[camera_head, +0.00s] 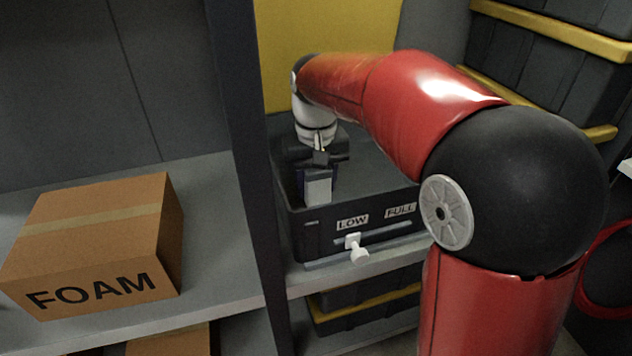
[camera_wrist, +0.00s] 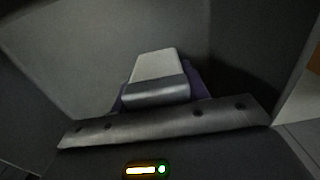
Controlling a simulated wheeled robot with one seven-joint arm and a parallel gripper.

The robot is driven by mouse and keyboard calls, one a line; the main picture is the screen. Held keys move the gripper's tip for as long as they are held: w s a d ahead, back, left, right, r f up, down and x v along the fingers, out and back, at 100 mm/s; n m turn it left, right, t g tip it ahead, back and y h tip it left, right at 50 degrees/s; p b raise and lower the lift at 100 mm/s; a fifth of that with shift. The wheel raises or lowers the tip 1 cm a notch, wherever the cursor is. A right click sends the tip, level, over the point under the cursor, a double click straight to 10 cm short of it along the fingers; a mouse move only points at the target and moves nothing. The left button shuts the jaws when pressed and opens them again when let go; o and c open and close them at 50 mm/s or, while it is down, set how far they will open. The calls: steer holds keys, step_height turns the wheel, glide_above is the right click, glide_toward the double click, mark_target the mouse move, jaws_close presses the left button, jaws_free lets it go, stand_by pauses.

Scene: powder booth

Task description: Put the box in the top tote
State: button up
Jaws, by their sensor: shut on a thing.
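The box, pale grey with purple sides (camera_head: 318,186), hangs below my gripper (camera_head: 319,163) in the head view. It also shows in the wrist view (camera_wrist: 158,68), partly behind the dark finger bar. My gripper is shut on the box. A dark tote (camera_head: 305,245) with LOW and FULL labels stands on the shelf. The gripper and box are over the tote's left part, near its front rim. I cannot tell whether the box touches the tote's inside. Dark walls surround the box in the wrist view.
A dark post (camera_head: 243,150) stands just left of the tote. Left of it, a cardboard FOAM box (camera_head: 95,240) sits on the shelf. A dark, yellow-edged tote (camera_head: 365,312) is below. Stacked dark bins with yellow rims (camera_head: 550,65) stand at the upper right. A white knob (camera_head: 356,250) is on the tote's front.

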steer(key=shift+f, duration=0.2)
steer(key=o, duration=1)
steer(key=shift+o, duration=0.2)
